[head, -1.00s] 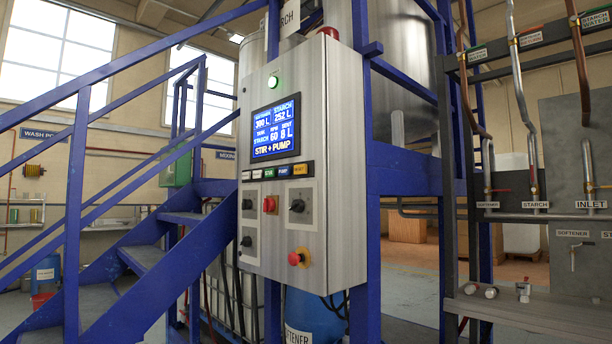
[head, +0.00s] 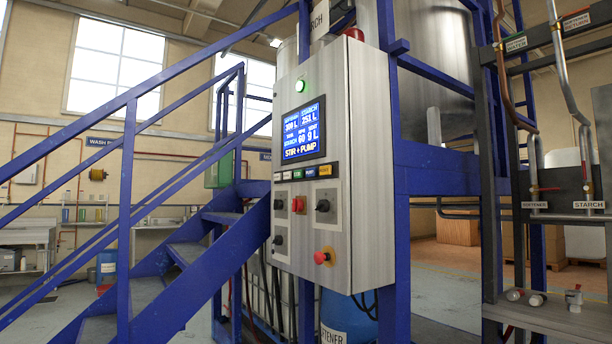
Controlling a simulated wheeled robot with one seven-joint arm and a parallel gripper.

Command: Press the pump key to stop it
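The grey control cabinet (head: 370,200) stands in the middle of the head view, its front turned towards the left. Its lit screen (head: 303,130) reads "STIR + PUMP", starch 251 L, rpm 60 and sent 9 L. A row of small coloured keys runs just below the screen. The blue pump key (head: 310,172) is in this row, between a green key (head: 296,174) and a yellow-orange key (head: 325,170). Nothing covers the keys. A green lamp (head: 300,86) glows above the screen. My gripper is not in view.
Below the keys are black knobs, a red switch (head: 297,204) and a red emergency knob (head: 323,257). Blue stairs with railings (head: 125,200) rise on the left, close to the cabinet. A pipe rack with a metal shelf (head: 560,322) stands at the right.

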